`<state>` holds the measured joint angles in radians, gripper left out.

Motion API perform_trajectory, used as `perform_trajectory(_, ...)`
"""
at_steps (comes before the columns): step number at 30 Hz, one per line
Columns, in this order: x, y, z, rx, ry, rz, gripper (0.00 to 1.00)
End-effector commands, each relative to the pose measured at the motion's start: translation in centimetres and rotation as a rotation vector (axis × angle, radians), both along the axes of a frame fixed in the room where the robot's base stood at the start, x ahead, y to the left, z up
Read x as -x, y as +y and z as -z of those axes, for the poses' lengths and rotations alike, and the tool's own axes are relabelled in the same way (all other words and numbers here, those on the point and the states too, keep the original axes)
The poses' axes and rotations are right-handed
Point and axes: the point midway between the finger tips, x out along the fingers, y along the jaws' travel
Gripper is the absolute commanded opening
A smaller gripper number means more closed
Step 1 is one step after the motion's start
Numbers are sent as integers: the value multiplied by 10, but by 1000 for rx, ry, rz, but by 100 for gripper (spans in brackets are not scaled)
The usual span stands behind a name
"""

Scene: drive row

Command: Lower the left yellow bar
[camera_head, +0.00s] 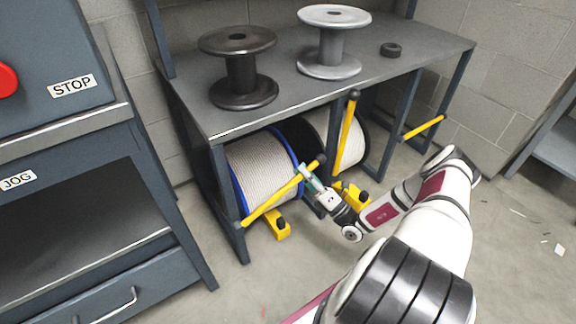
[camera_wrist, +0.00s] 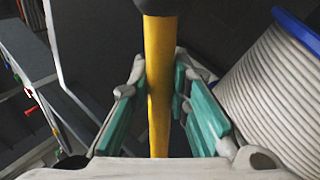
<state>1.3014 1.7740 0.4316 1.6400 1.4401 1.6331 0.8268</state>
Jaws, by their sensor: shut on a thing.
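The left yellow bar (camera_head: 268,205) slants up to the right across the front of the left cable drum, from a low left end at the frame post to a black knob at its upper right. My gripper (camera_head: 307,174) is at the bar's upper part, just below the knob. In the wrist view the yellow bar (camera_wrist: 158,110) runs between the teal-padded fingers of my gripper (camera_wrist: 160,72), with its dark knob (camera_wrist: 158,5) beyond them. The gripper is shut on the bar. The exact pad contact is hard to make out.
A white-cable drum with a blue rim (camera_head: 262,168) sits behind the bar. A second yellow bar (camera_head: 347,132) stands nearly upright; a third (camera_head: 423,127) slants at the right. Yellow floor blocks (camera_head: 277,225) lie below. Empty spools stand on the bench (camera_head: 290,95). A STOP-labelled cabinet (camera_head: 45,45) is left.

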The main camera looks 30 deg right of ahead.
Motion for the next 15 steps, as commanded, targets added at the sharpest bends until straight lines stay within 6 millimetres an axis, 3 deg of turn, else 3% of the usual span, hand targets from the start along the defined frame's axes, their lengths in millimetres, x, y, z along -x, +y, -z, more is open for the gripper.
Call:
perform_trajectory(1, 5, -2, 18, -46, 2, -4, 0)
perform_trajectory(6, 5, -12, 51, -184, 3, -5, 0)
perform_trajectory(15, 5, -18, 93, -355, 3, -5, 0)
